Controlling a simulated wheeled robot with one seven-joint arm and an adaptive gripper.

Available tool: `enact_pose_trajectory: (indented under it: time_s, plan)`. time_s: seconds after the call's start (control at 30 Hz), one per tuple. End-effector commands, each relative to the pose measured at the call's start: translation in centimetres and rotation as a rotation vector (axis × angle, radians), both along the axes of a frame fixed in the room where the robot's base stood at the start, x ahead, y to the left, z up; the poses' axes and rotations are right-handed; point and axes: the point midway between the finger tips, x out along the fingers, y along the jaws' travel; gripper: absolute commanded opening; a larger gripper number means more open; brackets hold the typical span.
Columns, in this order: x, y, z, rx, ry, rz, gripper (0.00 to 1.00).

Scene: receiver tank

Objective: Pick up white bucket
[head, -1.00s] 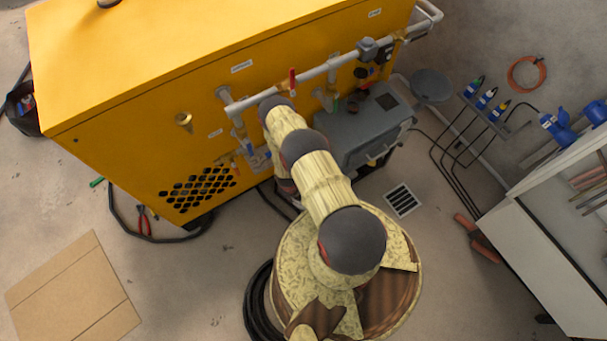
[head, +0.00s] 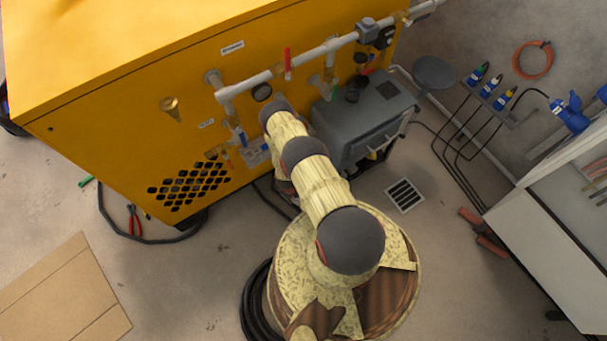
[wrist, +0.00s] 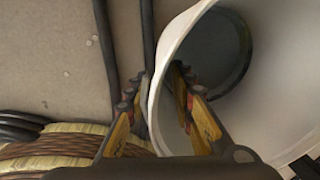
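The white bucket (wrist: 180,125) fills the right side of the wrist view. I look into its mouth, and a dark ring shows at the far end inside. My gripper (wrist: 161,72) straddles the bucket's rim: the left finger is outside the wall, the right finger inside the mouth. The fingers are apart, with a gap wider than the thin wall. The left finger looks very close to the wall; I cannot tell whether it touches. In the head view my arm hides the gripper, and I cannot make out the bucket.
A large yellow machine (head: 110,110) with pipes and valves (head: 290,75) stands ahead. A grey unit (head: 365,120) stands beside it. A floor drain (head: 405,195), hoses (head: 140,238), a cardboard sheet (head: 65,290) and a white cabinet (head: 545,260) lie around. The floor between is mostly clear.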

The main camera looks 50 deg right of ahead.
Motion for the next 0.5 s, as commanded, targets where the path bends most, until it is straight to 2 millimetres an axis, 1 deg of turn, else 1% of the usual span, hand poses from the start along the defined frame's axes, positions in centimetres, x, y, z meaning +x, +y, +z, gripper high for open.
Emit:
enact_pose_trajectory:
  time_s: [0.03,0.17,0.47,0.5]
  plan:
    - [-0.1,-0.1,-1.2,0.0,0.0,-0.001,0.24]
    - [0.0,-0.3,-2.2,0.0,-0.001,0.001,0.24]
    - [0.1,-0.3,-2.3,0.0,-0.001,0.001,0.24]
    - [0.1,-0.3,-2.3,0.0,-0.001,0.001,0.22]
